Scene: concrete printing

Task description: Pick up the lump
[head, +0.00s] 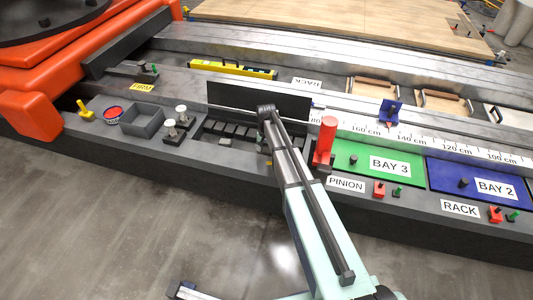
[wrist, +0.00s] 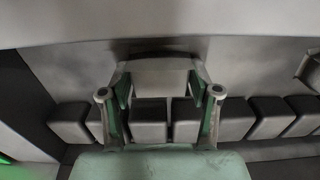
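In the wrist view my gripper (wrist: 160,92) has its two green-padded fingers wide apart. A plain light-grey block (wrist: 161,78), perhaps the lump, sits between the fingertips. I cannot tell whether the pads touch it or whether it is lifted. In the head view the row of dark blocks (head: 230,130) lies in a recess left of my arm, with a small pale piece (head: 225,142) in front. My gripper is not clearly visible there, hidden around my arm.
A dark upright panel (head: 240,99) stands behind the recess. A red cylinder (head: 326,138) stands close right of my arm, beside the green BAY 3 plate (head: 370,160). White-topped knobs (head: 181,112) and an open grey box (head: 142,119) are to the left.

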